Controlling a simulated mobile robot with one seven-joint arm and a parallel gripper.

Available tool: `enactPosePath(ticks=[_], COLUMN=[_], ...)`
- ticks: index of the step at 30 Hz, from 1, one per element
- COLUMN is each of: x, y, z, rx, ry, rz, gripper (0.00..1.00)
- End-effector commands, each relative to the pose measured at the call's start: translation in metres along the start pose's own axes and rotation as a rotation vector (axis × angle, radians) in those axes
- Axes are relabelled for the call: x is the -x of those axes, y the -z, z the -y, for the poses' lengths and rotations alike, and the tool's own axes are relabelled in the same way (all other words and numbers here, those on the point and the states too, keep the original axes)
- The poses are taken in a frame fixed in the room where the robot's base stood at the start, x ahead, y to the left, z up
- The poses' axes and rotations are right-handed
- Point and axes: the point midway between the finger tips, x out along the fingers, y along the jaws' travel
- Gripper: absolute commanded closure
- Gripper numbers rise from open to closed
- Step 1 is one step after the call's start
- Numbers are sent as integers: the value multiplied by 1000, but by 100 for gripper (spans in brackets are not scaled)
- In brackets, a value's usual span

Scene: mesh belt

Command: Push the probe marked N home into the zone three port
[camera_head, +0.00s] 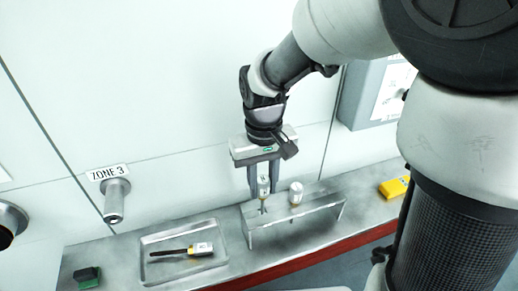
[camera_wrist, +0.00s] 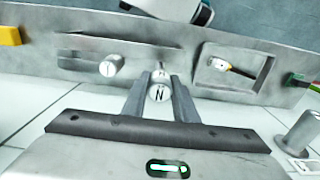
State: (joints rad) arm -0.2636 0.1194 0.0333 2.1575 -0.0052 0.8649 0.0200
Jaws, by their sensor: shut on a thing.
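The probe marked N shows its lettered white cap in the wrist view (camera_wrist: 158,92). In the head view its body (camera_head: 263,187) stands upright at the left end of the metal rack (camera_head: 320,222), its lower part at the rack's top. My gripper (camera_head: 262,190) points down with its two fingers closed on the probe's sides; the fingers also show in the wrist view (camera_wrist: 158,86). The zone three port (camera_head: 115,200) is a grey metal tube standing out from the wall at the left, below the ZONE 3 label (camera_head: 107,172). Its mouth looks empty.
A second white-capped probe (camera_head: 296,190) stands in the rack right of mine. A tray (camera_head: 152,240) left of the rack holds a lying probe (camera_head: 200,249) with a dark shaft. A green block (camera_head: 88,277) and yellow block (camera_head: 394,187) sit on the ledge. A grey box (camera_head: 375,95) hangs on the wall.

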Motion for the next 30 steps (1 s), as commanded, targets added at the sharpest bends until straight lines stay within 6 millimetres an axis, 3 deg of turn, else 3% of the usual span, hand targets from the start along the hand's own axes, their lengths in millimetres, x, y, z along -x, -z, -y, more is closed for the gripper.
enactPosePath(ticks=[30], x=[54], y=[0], z=[0], rx=[0], ry=[0], rz=[-1], gripper=[94])
